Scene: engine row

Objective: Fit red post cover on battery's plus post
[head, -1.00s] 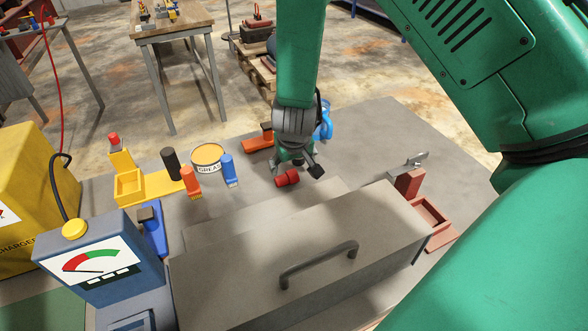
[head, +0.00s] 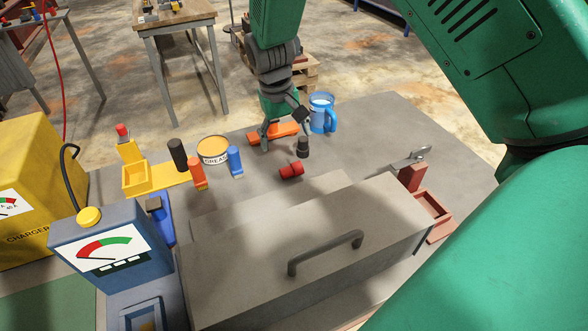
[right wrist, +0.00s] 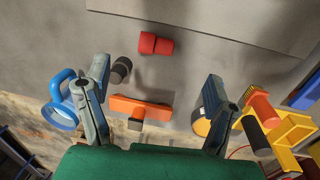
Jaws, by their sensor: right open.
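The red post cover (head: 291,171) lies on its side on the grey bench, behind the large grey box. It also shows at the top of the right wrist view (right wrist: 156,44). My right gripper (head: 286,136) is open and empty behind the cover, apart from it, over an orange T-shaped piece (head: 274,134). In the right wrist view my open fingers (right wrist: 157,75) stand either side of that orange piece (right wrist: 140,108). A dark cylinder (head: 303,149) is close to one finger. I cannot make out the battery or its plus post. My left gripper is not in view.
The grey box with a handle (head: 230,275) fills the front. A blue mug (head: 322,114) stands behind right. The grease tin (head: 213,150), blue and orange brushes and a yellow holder (head: 140,178) are left. A red clamp-like tool (head: 412,178) is right. The bench's back right is clear.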

